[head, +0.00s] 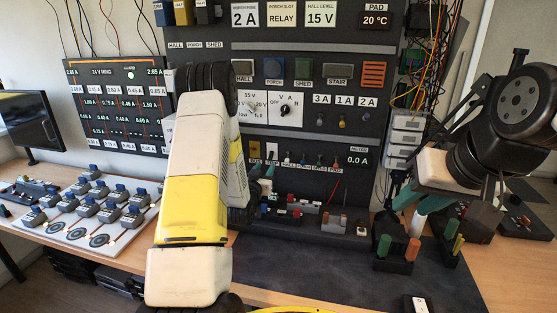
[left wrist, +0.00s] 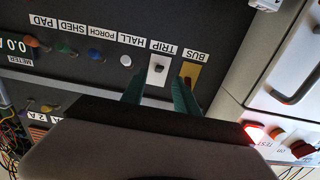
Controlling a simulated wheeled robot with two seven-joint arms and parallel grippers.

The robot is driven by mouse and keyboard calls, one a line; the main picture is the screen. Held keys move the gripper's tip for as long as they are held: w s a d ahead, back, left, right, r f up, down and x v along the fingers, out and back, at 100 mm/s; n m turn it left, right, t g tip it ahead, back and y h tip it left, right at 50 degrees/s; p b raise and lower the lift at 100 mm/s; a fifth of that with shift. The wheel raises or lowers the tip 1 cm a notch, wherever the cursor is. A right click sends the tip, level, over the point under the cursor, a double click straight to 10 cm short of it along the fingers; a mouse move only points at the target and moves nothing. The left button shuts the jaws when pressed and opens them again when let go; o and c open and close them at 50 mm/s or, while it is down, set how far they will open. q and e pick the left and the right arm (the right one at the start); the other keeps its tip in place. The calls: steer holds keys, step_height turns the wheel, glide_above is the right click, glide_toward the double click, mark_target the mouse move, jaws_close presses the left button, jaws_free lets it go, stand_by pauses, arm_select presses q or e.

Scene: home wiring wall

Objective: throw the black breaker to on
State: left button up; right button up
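The black breaker (head: 204,12) is at the top left of the dark wiring panel, beside a blue breaker (head: 183,12) and a yellow one. The top edge of the head view cuts it off, so I cannot tell its lever position. My left gripper (head: 265,174) is low on the panel, well below the breaker, partly hidden by its own arm. In the left wrist view, its green fingers (left wrist: 159,84) are apart and empty, around the white TRIP switch plate (left wrist: 157,68). My right gripper (head: 417,204) hangs at the right with its fingers apart, holding nothing visible.
A yellow BUS plate (left wrist: 190,78) is beside the TRIP plate. A tray of grey connectors (head: 95,212) and a monitor (head: 30,118) stand at the left. Loose wires (head: 425,60) hang at the panel's right. Dark blocks with coloured pegs (head: 397,250) stand on the table below my right gripper.

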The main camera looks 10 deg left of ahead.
mark_target(270, 160)
arm_select(q)
steer(key=w, duration=0.7)
steer(key=shift+w+d, duration=0.1)
steer(key=shift+w, duration=0.25)
steer(key=shift+c, duration=0.5)
jaws_close()
